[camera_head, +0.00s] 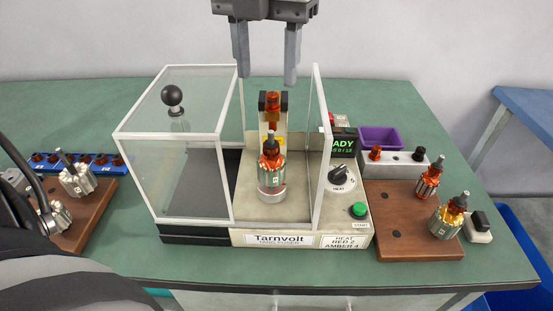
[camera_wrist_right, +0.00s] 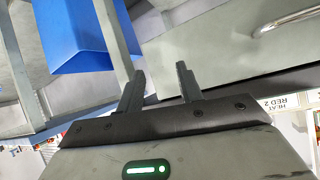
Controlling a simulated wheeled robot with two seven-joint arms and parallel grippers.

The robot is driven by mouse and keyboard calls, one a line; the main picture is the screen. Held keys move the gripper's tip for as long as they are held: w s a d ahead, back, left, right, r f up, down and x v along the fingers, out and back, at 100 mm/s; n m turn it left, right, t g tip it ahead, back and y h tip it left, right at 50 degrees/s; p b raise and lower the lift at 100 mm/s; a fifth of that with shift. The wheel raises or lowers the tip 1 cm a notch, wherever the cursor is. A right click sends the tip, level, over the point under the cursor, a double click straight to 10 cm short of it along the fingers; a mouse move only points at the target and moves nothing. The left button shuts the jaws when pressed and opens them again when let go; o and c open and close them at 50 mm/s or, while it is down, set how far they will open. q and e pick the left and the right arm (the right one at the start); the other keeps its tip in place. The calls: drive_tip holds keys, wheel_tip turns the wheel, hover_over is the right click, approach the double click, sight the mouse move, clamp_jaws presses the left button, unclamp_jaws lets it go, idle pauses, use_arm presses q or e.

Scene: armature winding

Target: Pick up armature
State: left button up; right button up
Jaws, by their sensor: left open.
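One armature (camera_head: 271,172), with a silver core and red-orange windings, stands upright on the round seat of the Tarnvolt fuser (camera_head: 180,221). My left gripper (camera_head: 265,82) is open and empty, with its fingers pointing down, above and behind that armature in the picture. Two more wound armatures, one red (camera_head: 429,183) and one amber (camera_head: 446,222), stand on the right wooden board (camera_head: 385,220). Two silver armatures (camera_head: 77,181) without visible windings stand on the left board, partly hidden by my arm. My right gripper (camera_wrist_right: 160,78) is open and empty in the right wrist view, away from any armature.
The fuser has a clear guard with white frames, a heat dial (camera_head: 342,178) and a green start button (camera_head: 358,210). A purple bin (camera_head: 380,138) stands behind a grey block. A blue rack (camera_head: 118,162) is at the left. The back right of the green table is clear.

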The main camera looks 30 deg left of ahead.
sight(271, 132)
use_arm(q)
wheel_tip(271, 132, down, 6)
drive_tip(key=shift+f, duration=0.15)
drive_tip(key=f, duration=0.5)
drive_tip(key=shift+d, duration=0.25)
clamp_jaws()
